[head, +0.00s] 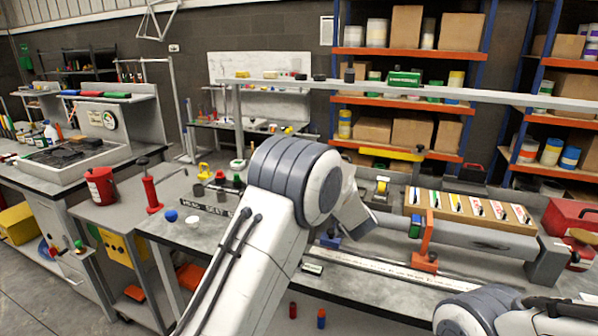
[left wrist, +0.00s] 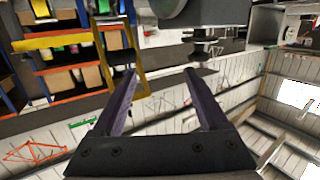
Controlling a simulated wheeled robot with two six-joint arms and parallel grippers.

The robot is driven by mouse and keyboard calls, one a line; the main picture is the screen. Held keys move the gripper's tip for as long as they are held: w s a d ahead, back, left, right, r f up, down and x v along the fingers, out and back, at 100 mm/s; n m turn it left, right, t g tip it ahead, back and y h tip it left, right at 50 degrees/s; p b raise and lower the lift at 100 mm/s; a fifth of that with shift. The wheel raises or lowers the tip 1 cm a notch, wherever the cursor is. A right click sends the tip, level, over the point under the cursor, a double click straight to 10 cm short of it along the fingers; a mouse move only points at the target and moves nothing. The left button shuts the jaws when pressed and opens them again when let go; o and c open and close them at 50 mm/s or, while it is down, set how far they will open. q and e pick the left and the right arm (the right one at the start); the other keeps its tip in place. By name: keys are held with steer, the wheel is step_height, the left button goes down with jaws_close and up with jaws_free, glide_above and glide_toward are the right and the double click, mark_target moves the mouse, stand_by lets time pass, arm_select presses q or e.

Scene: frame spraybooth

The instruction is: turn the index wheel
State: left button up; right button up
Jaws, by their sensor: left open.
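I cannot pick out the index wheel for sure in either view. In the left wrist view, a large dark grey rounded body (left wrist: 205,10) hangs at the top, with small stacked dark discs (left wrist: 206,46) below it; I cannot tell what they are. My left gripper (left wrist: 159,74) is open, with its two fingers wide apart and nothing seen between them. The dark discs lie beyond the right finger, apart from it. In the head view my left arm rises through the middle, and its gripper is hidden behind the arm. My right gripper is not in view.
A long grey tube (head: 460,236) with an orange clamp (head: 425,258) lies along the bench at right, before a board of cards (head: 416,199). A red canister (head: 101,186) and a red hand tool (head: 151,190) stand at left. A grey overhead rail (head: 300,84) crosses behind.

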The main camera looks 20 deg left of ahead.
arm_select(q)
steer(key=a+y, duration=0.1)
steer(key=a, duration=0.1)
steer(key=a+n+g+y, duration=0.1)
steer(key=a, duration=0.1)
steer(key=a+n+y, duration=0.1)
steer(key=a+y, duration=0.1)
steer(key=shift+f, duration=0.25)
steer(key=p+x, duration=0.2)
steer(key=x, duration=0.7)
steer(key=shift+w+a+f+p, duration=0.1)
steer(key=shift+w+a+p, duration=0.1)
steer(key=shift+p, duration=0.1)
jaws_close()
